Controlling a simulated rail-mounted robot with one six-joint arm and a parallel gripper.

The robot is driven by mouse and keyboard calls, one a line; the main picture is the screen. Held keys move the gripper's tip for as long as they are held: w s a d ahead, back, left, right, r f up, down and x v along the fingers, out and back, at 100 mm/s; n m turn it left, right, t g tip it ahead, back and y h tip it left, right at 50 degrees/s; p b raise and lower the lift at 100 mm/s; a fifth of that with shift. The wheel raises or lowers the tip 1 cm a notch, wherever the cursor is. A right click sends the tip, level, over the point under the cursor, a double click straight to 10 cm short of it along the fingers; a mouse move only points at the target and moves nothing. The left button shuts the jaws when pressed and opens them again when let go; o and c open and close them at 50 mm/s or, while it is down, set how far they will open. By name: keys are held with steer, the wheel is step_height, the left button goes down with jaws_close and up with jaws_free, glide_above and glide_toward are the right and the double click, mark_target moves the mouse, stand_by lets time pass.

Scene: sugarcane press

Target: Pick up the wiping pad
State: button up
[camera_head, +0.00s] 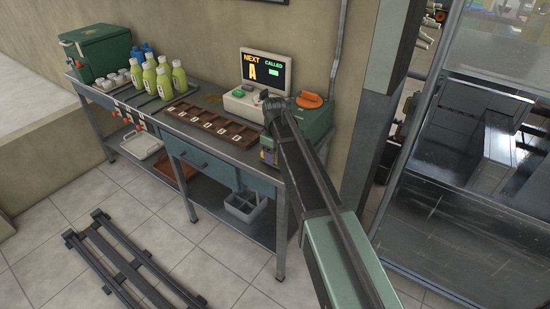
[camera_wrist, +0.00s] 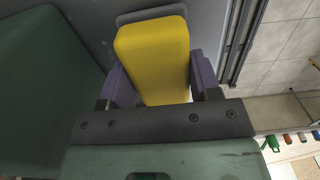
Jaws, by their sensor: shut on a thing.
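The yellow wiping pad (camera_wrist: 153,50) fills the space between the two purple fingers of my gripper (camera_wrist: 160,80) in the wrist view. The fingers press on its two sides, so my gripper is shut on it. A grey edge shows just behind the pad's far end. In the head view my gripper (camera_head: 268,148) is at the right end of the counter (camera_head: 222,142), close to its front edge, mostly hidden by my arm. I cannot tell whether the pad touches the counter.
A brown compartment tray (camera_head: 208,126) lies left of my gripper. Behind stand a display (camera_head: 266,70) and a green box (camera_head: 312,118) with an orange top. Green bottles (camera_head: 165,80) and a green cooler (camera_head: 102,50) stand farther left. A grey crate (camera_head: 244,204) sits on the lower shelf.

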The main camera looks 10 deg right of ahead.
steer(key=shift+r, duration=0.1)
step_height(320, 180, up, 20)
steer(key=p, duration=2)
